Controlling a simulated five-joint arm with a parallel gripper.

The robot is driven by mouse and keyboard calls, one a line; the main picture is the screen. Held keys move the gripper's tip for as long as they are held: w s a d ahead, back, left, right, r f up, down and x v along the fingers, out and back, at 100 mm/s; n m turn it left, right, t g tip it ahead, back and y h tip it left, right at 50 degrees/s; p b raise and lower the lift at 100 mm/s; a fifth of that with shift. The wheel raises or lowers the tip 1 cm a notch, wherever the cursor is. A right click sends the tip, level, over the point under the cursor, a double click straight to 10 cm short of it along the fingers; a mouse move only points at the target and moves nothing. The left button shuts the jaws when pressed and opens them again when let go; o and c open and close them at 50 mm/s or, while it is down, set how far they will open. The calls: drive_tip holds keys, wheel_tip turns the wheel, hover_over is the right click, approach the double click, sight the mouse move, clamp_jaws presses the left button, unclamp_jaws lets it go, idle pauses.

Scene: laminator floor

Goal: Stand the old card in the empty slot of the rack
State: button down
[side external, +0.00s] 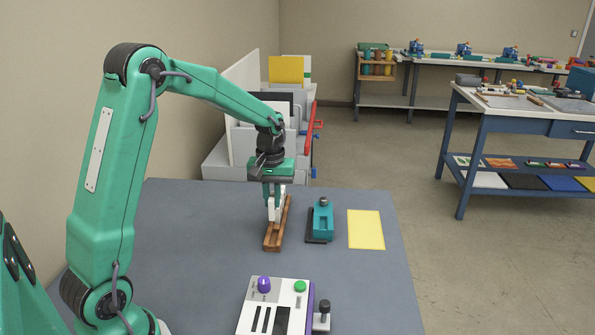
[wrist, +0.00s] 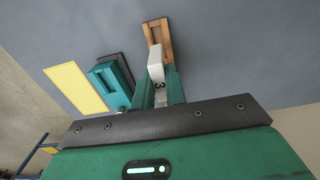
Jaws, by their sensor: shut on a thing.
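My gripper (side external: 273,205) points down over the table, shut on a small white card (side external: 274,212). The brown wooden rack (side external: 272,241) lies on the table directly under and around the card in the side view. The rack's far end (wrist: 158,36) shows beyond the card in the wrist view. The fingers and card hide part of the rack, so I cannot tell whether the card's lower edge is inside a slot or above it.
A teal tool on a dark base (side external: 320,220) stands just right of the rack. A yellow sheet (side external: 366,229) lies farther right. A white machine with purple and green knobs (side external: 275,308) sits at the front. The table's right front is clear.

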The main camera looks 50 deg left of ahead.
sight(273, 214)
drive_tip(key=shift+f, duration=2.7)
drive_tip(key=shift+f, duration=1.2)
idle(3.0)
drive_tip(key=c, duration=1)
unclamp_jaws()
drive_tip(key=shift+c, duration=0.2)
